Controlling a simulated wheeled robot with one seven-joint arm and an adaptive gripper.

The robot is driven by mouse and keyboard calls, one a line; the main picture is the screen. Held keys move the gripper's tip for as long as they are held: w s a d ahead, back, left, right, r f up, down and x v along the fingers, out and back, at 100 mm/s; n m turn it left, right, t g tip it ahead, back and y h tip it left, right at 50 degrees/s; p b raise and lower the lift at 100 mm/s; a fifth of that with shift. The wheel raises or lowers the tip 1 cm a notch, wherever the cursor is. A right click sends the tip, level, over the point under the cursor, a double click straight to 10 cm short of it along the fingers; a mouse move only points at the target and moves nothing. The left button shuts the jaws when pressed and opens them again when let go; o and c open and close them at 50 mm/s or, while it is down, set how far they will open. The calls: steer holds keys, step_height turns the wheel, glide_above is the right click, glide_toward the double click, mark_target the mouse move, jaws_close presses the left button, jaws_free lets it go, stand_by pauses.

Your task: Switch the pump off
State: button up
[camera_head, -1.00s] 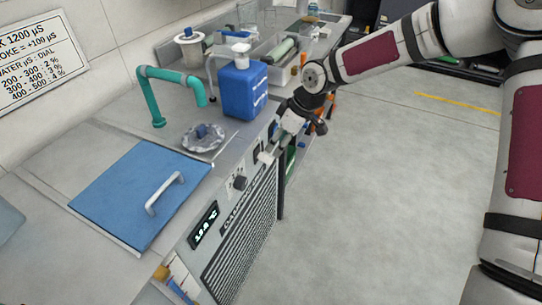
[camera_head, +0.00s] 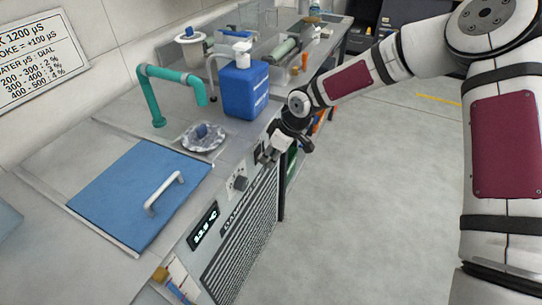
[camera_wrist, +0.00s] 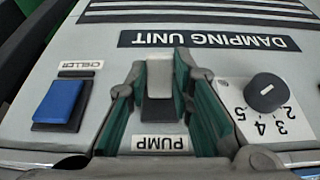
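The pump switch (camera_wrist: 160,92) is in the middle of the wrist view, a rocker with a light grey part and a dark part. Its upside-down PUMP label (camera_wrist: 160,143) is just below it in the picture. My gripper (camera_wrist: 160,68) is open, with its green-padded fingers on either side of the switch. Contact with the switch cannot be told. In the head view my gripper (camera_head: 268,154) is at the upper right part of the unit's front panel (camera_head: 225,205) and hides part of the switch area.
A blue chiller switch (camera_wrist: 60,103) is left of the pump switch in the wrist view, and a numbered dial (camera_wrist: 266,93) is right. A blue jug (camera_head: 244,90), teal pipe (camera_head: 170,76) and blue lid (camera_head: 135,190) are on the counter. Floor at right is clear.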

jaws_close()
steer(key=shift+d+f+y, duration=0.15)
steer(key=shift+f+y, duration=0.1)
steer(key=shift+y, duration=0.25)
steer(key=shift+t+y, duration=0.3)
steer(key=o, duration=0.9)
jaws_free()
steer(key=shift+f, duration=0.1)
steer(key=v, duration=1.2)
